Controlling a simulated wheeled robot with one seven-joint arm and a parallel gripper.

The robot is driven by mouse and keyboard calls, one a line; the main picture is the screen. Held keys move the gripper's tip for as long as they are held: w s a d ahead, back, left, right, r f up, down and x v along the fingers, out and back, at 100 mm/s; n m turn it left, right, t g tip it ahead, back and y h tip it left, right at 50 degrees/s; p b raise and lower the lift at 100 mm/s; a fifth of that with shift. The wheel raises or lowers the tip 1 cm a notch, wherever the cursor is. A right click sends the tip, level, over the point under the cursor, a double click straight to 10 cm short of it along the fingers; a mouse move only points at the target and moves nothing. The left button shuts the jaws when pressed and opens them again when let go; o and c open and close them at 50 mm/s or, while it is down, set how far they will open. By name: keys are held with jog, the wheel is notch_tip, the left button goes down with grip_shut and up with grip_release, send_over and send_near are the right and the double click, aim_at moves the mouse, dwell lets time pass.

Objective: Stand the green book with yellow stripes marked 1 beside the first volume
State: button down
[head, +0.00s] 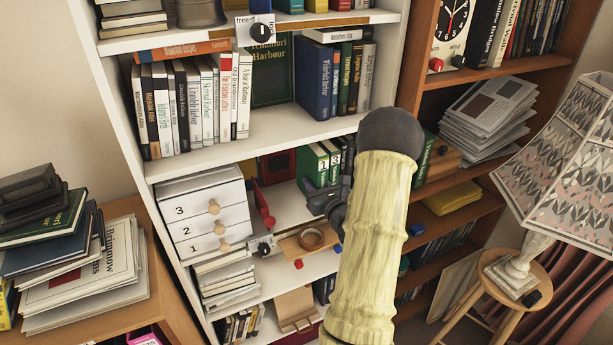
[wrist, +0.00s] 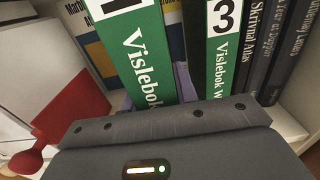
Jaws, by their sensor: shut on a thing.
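The green book marked 1 (head: 313,162) stands on the white bookcase's lower shelf, close beside the green volume marked 3 (head: 334,152). In the wrist view, the left green book (wrist: 142,58) has its label cut off by the top edge, and the volume marked 3 (wrist: 214,60) is to its right with a narrow gap. My gripper (head: 322,203) is low in front of the two spines. It is shut, apparently on the book marked 1. Its fingertips and the books' lower ends are hidden behind the gripper body. I cannot make out yellow stripes.
A red bookend (head: 264,204) stands left of the books; it also shows in the wrist view (wrist: 75,115). White drawers (head: 205,215) are farther left. Dark books (wrist: 262,45) stand close on the right. A wooden holder (head: 310,240) is at the shelf's front.

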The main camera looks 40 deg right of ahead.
aim_at(307, 172)
jog(key=shift+p+x, duration=0.6)
jog(key=shift+x, duration=1.6)
jog(key=shift+w+r, duration=0.1)
jog(key=shift+w, duration=0.2)
jog(key=shift+w+d+p, duration=0.15)
jog(key=shift+w+p, duration=0.05)
jog(key=shift+p, duration=0.25)
jog(key=shift+f+p, duration=0.85)
jog(key=shift+f, duration=0.95)
jog(key=shift+f, duration=0.15)
jog(key=c, duration=1.1)
grip_release()
